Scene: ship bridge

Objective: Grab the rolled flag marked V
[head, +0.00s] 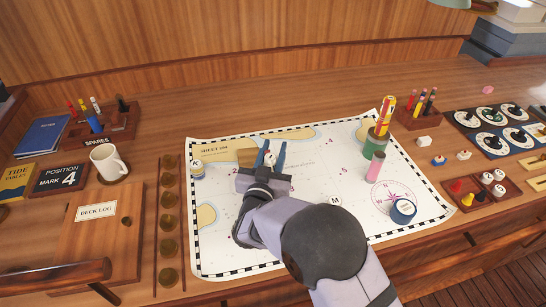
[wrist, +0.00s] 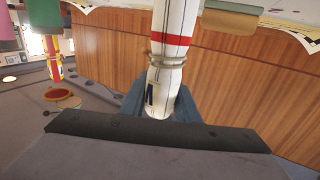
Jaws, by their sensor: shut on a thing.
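My gripper (head: 268,160) is over the upper left middle of the chart, its blue fingers shut on a rolled flag. The rolled flag (wrist: 175,45) is white with a red band, thin dark lines and cord ties; it runs up between the fingers in the wrist view. A black mark near its lower end is only partly visible, so I cannot read the letter for sure. In the head view only a small pale part of the flag shows between the fingers.
The chart (head: 225,245) lies under my arm. A green cylinder (head: 374,148) with a red-and-yellow roll (head: 384,118), a pink cylinder (head: 376,167) and a blue cylinder (head: 403,213) stand right. A white mug (head: 106,160) and brass weights (head: 169,220) are left.

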